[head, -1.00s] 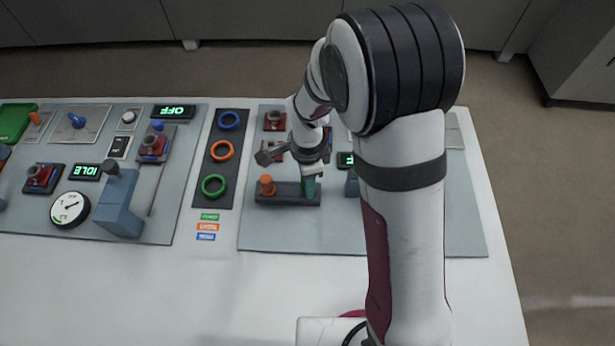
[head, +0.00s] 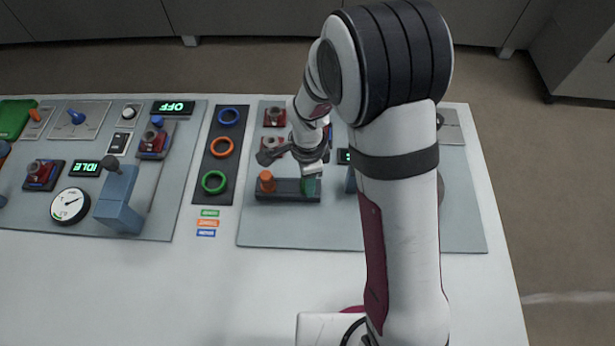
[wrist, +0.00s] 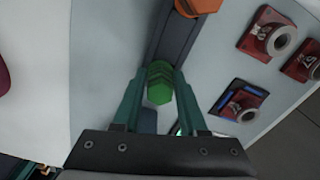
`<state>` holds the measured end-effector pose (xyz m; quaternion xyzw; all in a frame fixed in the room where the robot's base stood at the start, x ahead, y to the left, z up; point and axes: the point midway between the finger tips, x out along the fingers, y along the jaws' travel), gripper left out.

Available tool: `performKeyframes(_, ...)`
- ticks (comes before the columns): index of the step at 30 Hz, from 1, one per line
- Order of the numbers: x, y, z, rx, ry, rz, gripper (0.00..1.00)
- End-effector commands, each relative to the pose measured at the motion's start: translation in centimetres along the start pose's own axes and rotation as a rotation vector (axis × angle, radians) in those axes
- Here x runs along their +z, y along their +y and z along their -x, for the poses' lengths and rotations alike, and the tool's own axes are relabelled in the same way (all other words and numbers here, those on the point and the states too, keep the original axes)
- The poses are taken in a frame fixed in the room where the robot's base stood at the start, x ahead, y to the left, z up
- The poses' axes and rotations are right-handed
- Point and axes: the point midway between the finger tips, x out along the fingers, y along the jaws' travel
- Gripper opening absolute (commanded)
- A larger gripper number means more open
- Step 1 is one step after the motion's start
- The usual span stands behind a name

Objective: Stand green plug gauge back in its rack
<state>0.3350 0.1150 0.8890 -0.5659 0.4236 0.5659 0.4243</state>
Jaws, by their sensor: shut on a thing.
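The green plug gauge (wrist: 159,84) is seen end-on in the wrist view, between the two teal fingers of my gripper (wrist: 161,76). My gripper is shut on it. In the head view my gripper (head: 311,177) is over the right end of the dark rack (head: 287,196), and the green there is partly covered by the fingers. The rack also shows in the wrist view (wrist: 176,42), running up from the gauge. I cannot tell how deep the gauge sits in the rack. An orange plug gauge (head: 266,182) stands at the rack's left end.
A dark strip with blue, orange and green rings (head: 214,182) lies left of the rack. Red-based sockets (wrist: 265,33) stand beside the rack. A blue block (head: 118,200) with a lever is further left. The white table front (head: 180,290) is clear.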

Motion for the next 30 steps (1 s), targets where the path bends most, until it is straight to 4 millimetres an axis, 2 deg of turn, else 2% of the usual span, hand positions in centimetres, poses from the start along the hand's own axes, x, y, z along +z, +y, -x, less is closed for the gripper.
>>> performKeyframes(5,0.0,-0.01,0.01,0.0,0.0,0.0,0.0)
performKeyframes(6,0.0,-0.01,0.01,0.0,0.0,0.0,0.45)
performKeyframes(11,0.0,0.0,0.01,0.0,0.0,0.0,0.74)
performKeyframes(18,0.0,0.0,0.0,0.0,0.0,0.0,0.79)
performKeyframes(22,0.0,0.0,0.0,0.0,0.0,0.0,1.0)
performKeyframes(30,0.0,-0.03,0.34,-0.001,0.0,0.0,1.0)
